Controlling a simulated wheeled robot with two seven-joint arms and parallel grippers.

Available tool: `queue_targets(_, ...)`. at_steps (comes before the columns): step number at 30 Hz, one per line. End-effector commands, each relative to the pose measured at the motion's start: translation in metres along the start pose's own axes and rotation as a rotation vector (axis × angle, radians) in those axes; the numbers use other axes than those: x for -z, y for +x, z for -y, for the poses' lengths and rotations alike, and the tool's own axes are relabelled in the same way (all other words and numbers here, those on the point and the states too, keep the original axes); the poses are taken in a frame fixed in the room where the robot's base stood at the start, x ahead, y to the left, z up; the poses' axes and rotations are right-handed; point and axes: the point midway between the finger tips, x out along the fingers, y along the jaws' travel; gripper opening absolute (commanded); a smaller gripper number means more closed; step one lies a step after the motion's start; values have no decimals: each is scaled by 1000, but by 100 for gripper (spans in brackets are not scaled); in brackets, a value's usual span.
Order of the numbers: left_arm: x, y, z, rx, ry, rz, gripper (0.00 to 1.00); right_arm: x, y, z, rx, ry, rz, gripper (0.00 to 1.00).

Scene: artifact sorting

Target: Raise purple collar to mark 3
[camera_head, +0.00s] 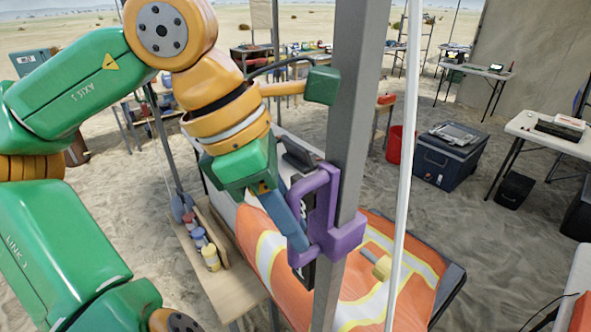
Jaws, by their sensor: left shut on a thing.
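The purple collar (323,228) sits around a grey upright post (352,100) near the middle of the head view. Its handle loop is on the left side of the post. My left gripper (292,222) is shut on the purple collar at this handle. The gripper's fingers partly cover the handle. A dark strip with light markings shows behind the collar along the post, but I cannot read which mark is which. My right gripper is not in view.
A white pole (405,170) stands just right of the post. An orange vest (365,300) with reflective bands lies behind and below the collar. A wooden shelf with small bottles (211,257) is at lower left. A dark blue cooler (447,160) and tables stand farther back on sand.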

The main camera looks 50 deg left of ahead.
Motion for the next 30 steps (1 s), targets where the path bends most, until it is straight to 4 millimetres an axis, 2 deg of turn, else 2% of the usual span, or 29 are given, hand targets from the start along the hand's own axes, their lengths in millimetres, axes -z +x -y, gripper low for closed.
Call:
queue_targets(11, -4, -4, -1, -5, -2, 14, 0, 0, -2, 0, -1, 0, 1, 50)
queue_targets(12, -3, -4, -1, -5, -2, 13, 31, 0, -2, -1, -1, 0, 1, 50)
queue_targets(14, -3, -4, -1, -4, -2, 12, 47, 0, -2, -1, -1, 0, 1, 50)
queue_targets(15, -3, -4, 0, -4, -2, 11, 50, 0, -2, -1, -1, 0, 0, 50)
queue_targets(24, -2, -6, -1, -3, -3, 8, 50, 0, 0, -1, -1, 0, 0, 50)
queue_targets(26, -2, -12, -1, -4, -6, 8, 50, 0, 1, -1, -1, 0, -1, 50)
queue_targets(30, -3, -40, -1, -5, -5, 10, 50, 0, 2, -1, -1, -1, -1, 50)
